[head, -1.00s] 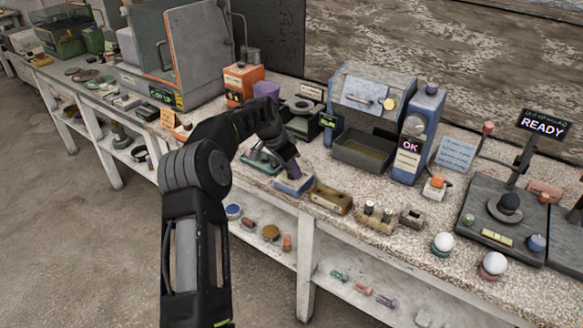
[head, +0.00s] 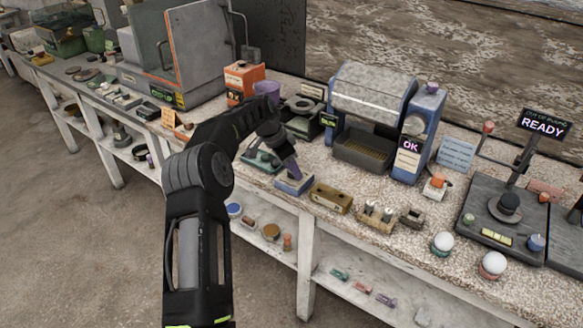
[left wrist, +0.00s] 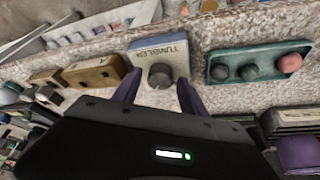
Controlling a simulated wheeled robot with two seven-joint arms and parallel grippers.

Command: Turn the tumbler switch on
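The tumbler switch is a small pale-and-blue box (head: 294,186) at the bench's front edge. In the left wrist view its face (left wrist: 176,50) reads "TUMBLER", and a dark round knob (left wrist: 160,76) sits on it. My left gripper (left wrist: 159,92) is open, its two purple fingers apart on either side of the knob. I cannot tell whether they touch it. In the head view the left gripper (head: 290,168) is right over the box and hides most of its top. My right gripper is not in view.
A tan block (head: 331,198) stands close right of the box. A teal tray with several knobs (left wrist: 258,64) lies on the other side. Behind are a blue machine (head: 372,95), with an "OK" display (head: 410,146), and a dark open bin (head: 363,152).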

